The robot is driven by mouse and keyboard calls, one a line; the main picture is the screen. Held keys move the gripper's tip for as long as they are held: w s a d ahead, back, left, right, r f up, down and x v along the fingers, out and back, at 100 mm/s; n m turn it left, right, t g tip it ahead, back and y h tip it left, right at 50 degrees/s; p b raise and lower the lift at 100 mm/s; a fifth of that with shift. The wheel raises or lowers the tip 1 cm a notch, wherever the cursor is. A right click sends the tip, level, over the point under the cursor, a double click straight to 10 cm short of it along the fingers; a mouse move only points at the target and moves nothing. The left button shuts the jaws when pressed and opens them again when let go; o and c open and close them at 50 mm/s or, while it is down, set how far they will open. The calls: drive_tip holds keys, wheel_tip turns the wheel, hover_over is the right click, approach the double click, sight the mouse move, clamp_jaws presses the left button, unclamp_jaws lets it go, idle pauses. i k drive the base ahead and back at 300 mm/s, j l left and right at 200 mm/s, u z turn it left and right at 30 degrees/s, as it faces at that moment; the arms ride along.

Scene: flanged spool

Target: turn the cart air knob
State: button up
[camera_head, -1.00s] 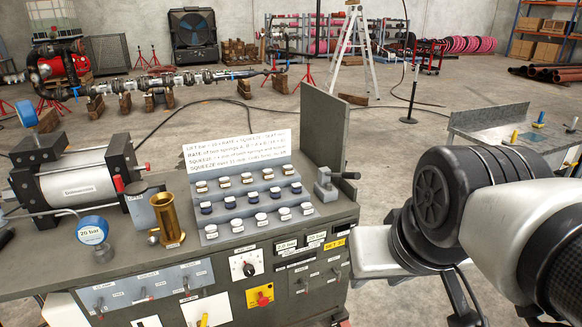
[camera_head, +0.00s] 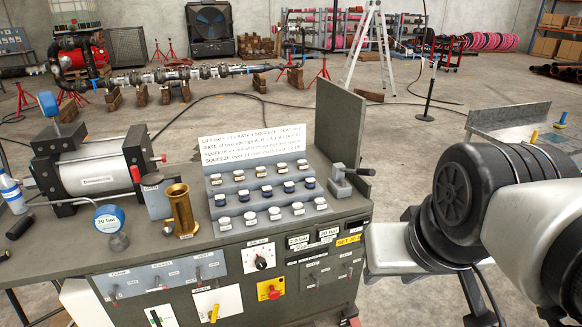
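The cart (camera_head: 50,257) stands in front of me with a panel of controls on its front face. A round knob with a dark pointer (camera_head: 261,262) sits on a white plate in the upper middle of that face. Below it is a red knob on a yellow plate (camera_head: 270,290). The labels are too small to read, so I cannot tell which is the air knob. A yellow lever (camera_head: 214,313) shows on a white plate at lower left. My arm fills the right side; my gripper is out of view.
On the cart top are a 20 bar gauge (camera_head: 109,218), a grey cylinder (camera_head: 95,170), a brass cup (camera_head: 181,210), a stepped rack of capped pieces (camera_head: 265,190) and an upright grey plate (camera_head: 338,125). A grey bench (camera_head: 510,115) stands at right.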

sight(261, 264)
drive_tip(key=u, duration=0.65)
drive_tip(key=i+j+u, duration=0.45)
drive_tip(key=i+j, duration=0.3)
